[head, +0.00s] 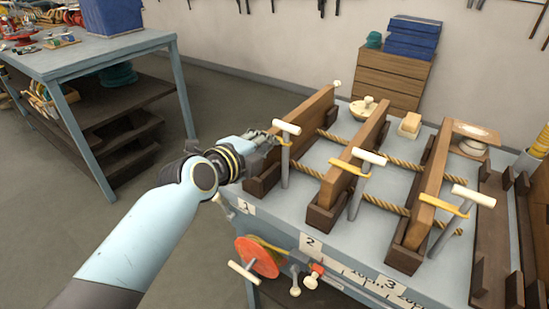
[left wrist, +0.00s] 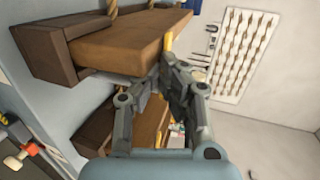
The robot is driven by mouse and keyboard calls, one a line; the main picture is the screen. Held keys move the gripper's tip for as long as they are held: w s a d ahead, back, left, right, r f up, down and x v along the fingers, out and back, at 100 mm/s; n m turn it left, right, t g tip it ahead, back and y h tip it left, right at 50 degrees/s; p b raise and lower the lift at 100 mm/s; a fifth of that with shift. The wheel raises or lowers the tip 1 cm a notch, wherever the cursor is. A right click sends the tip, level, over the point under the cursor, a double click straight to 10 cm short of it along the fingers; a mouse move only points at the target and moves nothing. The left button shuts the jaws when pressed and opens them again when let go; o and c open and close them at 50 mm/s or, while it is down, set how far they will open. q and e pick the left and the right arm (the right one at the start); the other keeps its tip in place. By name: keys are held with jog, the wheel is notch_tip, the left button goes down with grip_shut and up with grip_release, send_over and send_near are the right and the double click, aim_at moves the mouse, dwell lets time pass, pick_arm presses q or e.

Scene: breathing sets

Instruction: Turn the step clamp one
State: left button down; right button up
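Step clamp one (head: 285,158) stands at the leftmost upright board (head: 308,125), above the label 1. It has a pale crossbar handle on a grey post and a yellow arm, which also shows in the left wrist view (left wrist: 168,43). My left gripper (head: 268,139) is at the clamp's upper left, just below the crossbar and by the yellow arm. In the left wrist view its fingertips (left wrist: 166,72) come close together at the yellow arm's end. I cannot tell whether they hold it. My right gripper is not in view.
Two similar clamps stand at the middle board (head: 352,158) and the right board (head: 432,180). Ropes (head: 385,205) run between the boards. A red wheel (head: 258,257) sits on the bench front. A workbench (head: 95,55) stands at the left, with open floor between.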

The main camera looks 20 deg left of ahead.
pick_arm(q)
jog(key=shift+w+f, duration=0.1)
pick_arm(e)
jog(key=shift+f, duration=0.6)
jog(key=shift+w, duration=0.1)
